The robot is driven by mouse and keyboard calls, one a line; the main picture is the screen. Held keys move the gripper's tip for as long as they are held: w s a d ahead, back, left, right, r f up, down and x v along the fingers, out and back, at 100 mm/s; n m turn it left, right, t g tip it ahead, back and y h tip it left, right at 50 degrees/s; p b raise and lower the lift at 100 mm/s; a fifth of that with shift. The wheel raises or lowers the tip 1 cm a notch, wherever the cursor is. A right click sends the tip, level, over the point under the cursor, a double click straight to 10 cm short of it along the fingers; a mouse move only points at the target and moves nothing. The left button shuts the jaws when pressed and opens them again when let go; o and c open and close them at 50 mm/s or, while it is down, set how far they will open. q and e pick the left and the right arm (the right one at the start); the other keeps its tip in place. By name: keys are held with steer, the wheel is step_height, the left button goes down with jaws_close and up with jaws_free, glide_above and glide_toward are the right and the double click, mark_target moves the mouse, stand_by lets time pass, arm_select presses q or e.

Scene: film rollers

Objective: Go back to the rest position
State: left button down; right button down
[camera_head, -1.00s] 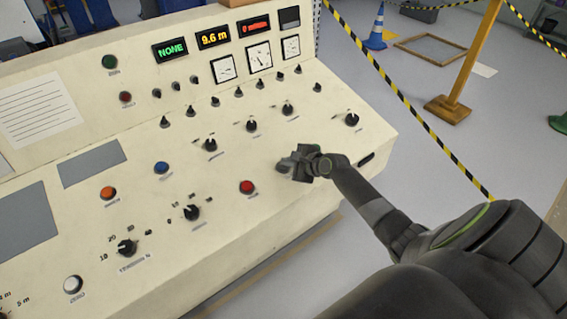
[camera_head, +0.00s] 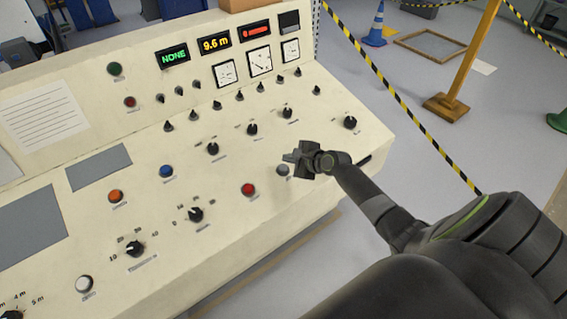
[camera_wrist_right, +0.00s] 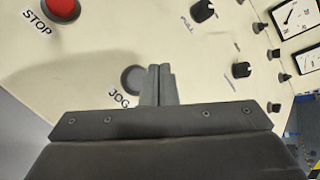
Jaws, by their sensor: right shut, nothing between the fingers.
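My right gripper (camera_head: 290,158) is shut and empty above the lower right part of the cream control console (camera_head: 330,215). In the right wrist view its fingers (camera_wrist_right: 159,84) are together beside the grey JOG button (camera_wrist_right: 133,78), partly covering its right side. The grey button also shows just below the gripper in the head view (camera_head: 283,170). Whether the fingers touch the panel cannot be told, but they look raised off it. The red STOP button (camera_wrist_right: 62,9) is at the upper left of the wrist view and left of the gripper in the head view (camera_head: 248,189). My left gripper is not in view.
The console carries several black knobs (camera_head: 196,214), a blue button (camera_head: 166,171), an orange button (camera_head: 115,196) and lit displays (camera_head: 215,43). A yellow-black tape (camera_head: 400,97) and a yellow post (camera_head: 468,65) stand to the right.

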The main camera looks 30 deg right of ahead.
steer(key=shift+s+r+p, duration=0.25)
steer(key=shift+r+p, duration=0.55)
steer(key=shift+r, duration=0.15)
